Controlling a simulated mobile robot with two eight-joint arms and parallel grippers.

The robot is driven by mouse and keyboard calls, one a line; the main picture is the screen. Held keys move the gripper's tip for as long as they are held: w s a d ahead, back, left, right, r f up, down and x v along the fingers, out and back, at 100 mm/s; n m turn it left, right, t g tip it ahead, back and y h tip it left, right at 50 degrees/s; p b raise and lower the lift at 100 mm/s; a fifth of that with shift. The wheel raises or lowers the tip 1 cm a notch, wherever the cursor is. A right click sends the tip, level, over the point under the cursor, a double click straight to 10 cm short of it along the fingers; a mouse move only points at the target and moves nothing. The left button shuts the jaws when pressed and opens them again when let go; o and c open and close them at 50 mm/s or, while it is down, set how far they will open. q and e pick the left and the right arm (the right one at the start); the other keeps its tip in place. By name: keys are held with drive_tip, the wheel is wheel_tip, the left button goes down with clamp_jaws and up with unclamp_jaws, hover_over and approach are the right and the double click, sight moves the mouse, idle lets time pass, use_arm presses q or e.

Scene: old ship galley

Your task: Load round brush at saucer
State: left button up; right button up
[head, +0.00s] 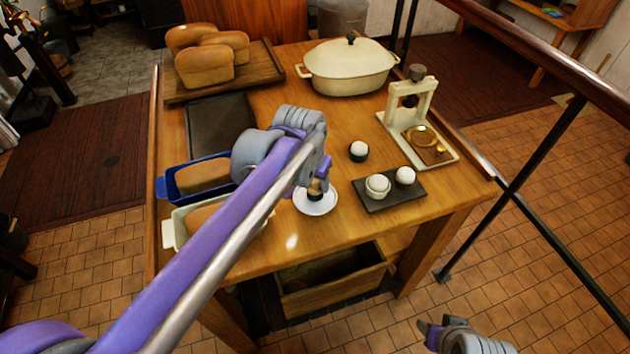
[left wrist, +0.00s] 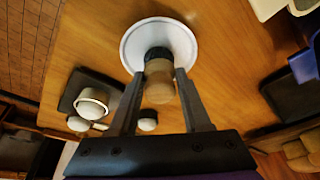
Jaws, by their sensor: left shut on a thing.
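The white saucer (head: 317,208) lies on the wooden table near its front edge; it also shows in the left wrist view (left wrist: 184,35). My left gripper (head: 320,182) is over the saucer, shut on the round brush (head: 314,188). In the left wrist view the brush (left wrist: 159,82) sits between the two fingertips, its pale wooden end towards the camera and its dark end over the saucer's middle. I cannot tell whether the dark end touches the saucer. My right gripper (head: 432,334) is low at the bottom edge, away from the table; its jaw opening is unclear.
A dark tray (head: 378,203) with two white round items stands right of the saucer, with another dark-based white item (head: 359,151) behind. Loaf tins (head: 164,190) lie left. A cream press (head: 452,157), lidded pot (head: 347,68) and bread board (head: 265,68) stand further back.

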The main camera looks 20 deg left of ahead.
use_arm(q)
drive_tip(key=shift+f, duration=0.5)
idle(1.3)
drive_tip(key=shift+r+p, duration=2.65)
drive_tip(key=shift+r, duration=0.85)
